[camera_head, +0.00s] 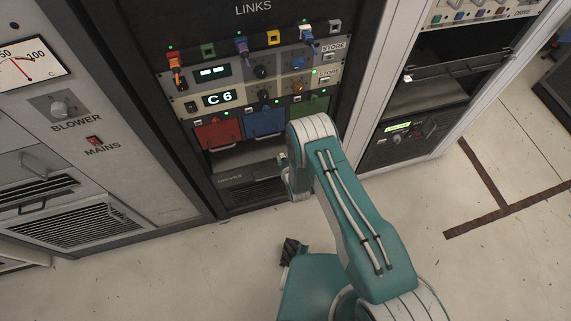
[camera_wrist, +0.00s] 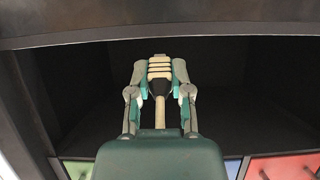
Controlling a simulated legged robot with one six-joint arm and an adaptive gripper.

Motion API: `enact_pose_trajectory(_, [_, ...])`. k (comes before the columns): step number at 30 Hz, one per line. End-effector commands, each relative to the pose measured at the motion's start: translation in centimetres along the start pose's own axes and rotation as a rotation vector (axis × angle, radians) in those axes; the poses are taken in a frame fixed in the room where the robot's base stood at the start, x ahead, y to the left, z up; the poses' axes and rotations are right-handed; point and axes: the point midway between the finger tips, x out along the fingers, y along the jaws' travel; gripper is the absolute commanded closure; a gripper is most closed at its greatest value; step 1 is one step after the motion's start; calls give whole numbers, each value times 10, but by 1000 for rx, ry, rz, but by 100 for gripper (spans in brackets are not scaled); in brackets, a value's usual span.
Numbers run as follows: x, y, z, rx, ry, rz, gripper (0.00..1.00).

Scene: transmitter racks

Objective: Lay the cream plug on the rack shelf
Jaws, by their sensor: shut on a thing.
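The cream plug (camera_wrist: 160,67) has a ribbed cream head, a dark collar and a cream stem that runs back toward my wrist. My gripper (camera_wrist: 160,72) is shut on it, one finger on each side. In the wrist view the plug shows against the dark opening of the rack shelf (camera_wrist: 250,100); I cannot tell how far inside it is. No contact with the shelf shows. In the head view the rack shelf (camera_head: 246,155) is the open bay under the coloured drawers. My arm hides the plug and most of my gripper there.
Red (camera_head: 218,133), blue (camera_head: 265,122) and green (camera_head: 306,105) drawers sit just above the bay. A drives panel (camera_head: 250,188) is below it. Orange (camera_head: 175,65) and purple (camera_head: 243,48) plugs sit in the row higher up. A second rack bay (camera_head: 430,93) stands to the right.

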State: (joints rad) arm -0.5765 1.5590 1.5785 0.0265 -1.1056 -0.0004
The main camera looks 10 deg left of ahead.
Motion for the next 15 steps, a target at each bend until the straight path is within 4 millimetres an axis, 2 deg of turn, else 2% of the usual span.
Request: enact_pose_trajectory(15, [42,1,-15,1,2,0,100])
